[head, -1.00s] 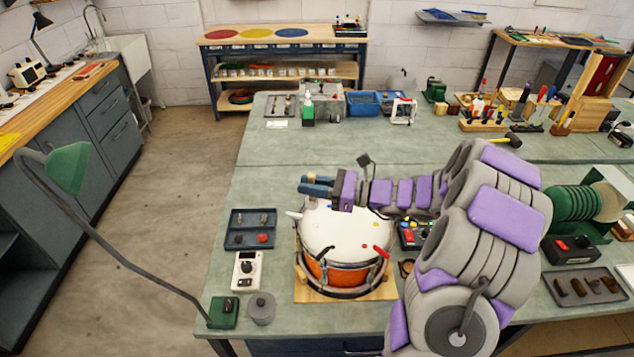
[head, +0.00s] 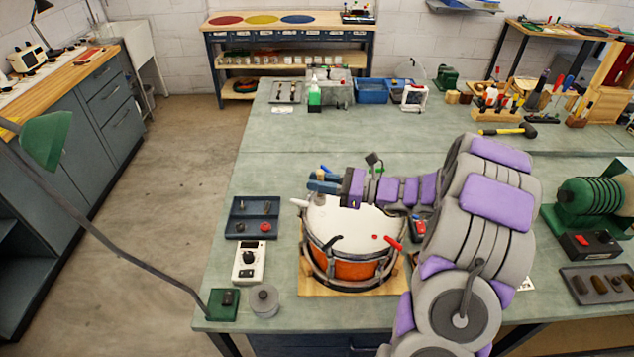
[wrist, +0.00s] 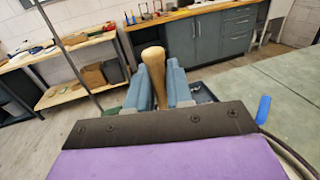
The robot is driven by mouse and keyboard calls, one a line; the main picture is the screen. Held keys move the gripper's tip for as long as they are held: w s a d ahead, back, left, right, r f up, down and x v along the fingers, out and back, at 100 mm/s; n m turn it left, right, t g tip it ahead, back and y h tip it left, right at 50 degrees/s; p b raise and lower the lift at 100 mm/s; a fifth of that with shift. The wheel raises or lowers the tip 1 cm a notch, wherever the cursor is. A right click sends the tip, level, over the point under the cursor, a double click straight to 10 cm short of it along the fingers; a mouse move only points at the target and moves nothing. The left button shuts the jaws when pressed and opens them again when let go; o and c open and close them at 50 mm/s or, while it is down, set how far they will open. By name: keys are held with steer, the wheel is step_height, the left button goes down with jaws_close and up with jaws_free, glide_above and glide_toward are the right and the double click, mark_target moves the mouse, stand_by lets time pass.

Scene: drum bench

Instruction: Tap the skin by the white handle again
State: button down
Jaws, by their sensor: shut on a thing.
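A drum (head: 340,268) with an orange shell and a white skin (head: 345,222) stands on a wooden board. The white handle (head: 299,202) sticks out at the skin's left edge. A black handle (head: 335,241) is at the front rim and a red handle (head: 394,244) at the right. My gripper (head: 322,183) is over the far left part of the drum, near the white handle. Its blue fingers are shut on a wooden stick (wrist: 154,75), seen in the wrist view. The stick's other end is hidden, so I cannot tell whether it touches the skin.
A dark tray (head: 251,217), a white box with a knob (head: 249,262) and a grey round canister (head: 264,299) stand left of the drum. A green lamp (head: 46,140) reaches up at the left. The bench behind the drum (head: 290,150) is mostly clear.

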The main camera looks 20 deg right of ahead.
mark_target(320, 195)
steer(key=shift+d+f, duration=0.45)
steer(key=shift+f, duration=0.05)
steer(key=shift+d, duration=0.35)
steer(key=f, duration=0.2)
steer(key=a+f+b, duration=0.1)
steer(key=f, duration=0.1)
steer(key=shift+a, duration=0.15)
steer(key=shift+a+r, duration=0.15)
steer(key=shift+r, duration=0.35)
steer(key=r+p, duration=0.2)
steer(key=d+r+p, duration=0.1)
steer(key=r+p, duration=0.1)
steer(key=shift+d+r, duration=0.2)
steer(key=shift+a+f, duration=0.1)
steer(key=shift+a, duration=0.4)
